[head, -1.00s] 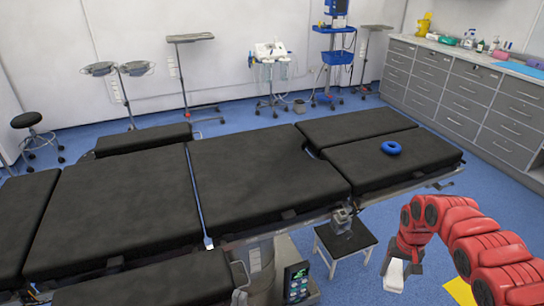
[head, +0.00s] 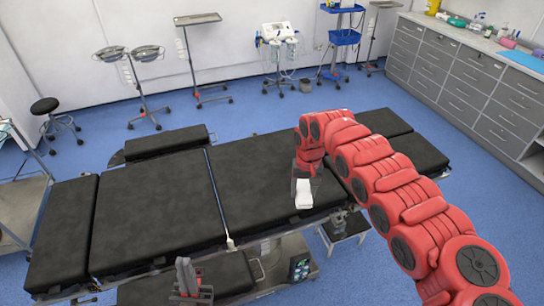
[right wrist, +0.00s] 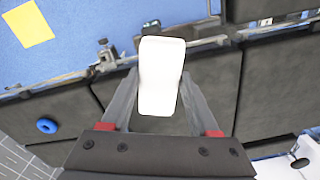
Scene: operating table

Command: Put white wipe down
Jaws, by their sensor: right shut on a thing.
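The white wipe (head: 303,193) is a small white block held in my right gripper (head: 304,186). In the right wrist view the wipe (right wrist: 161,75) sits between the two fingers of the right gripper (right wrist: 160,95), which are shut on it. My left gripper (head: 187,280) shows at the bottom of the head view, over the table's near side section. I cannot tell whether it is open or shut.
A small black stool (head: 343,227) stands at the near edge. Grey cabinets (head: 470,80) line the right wall.

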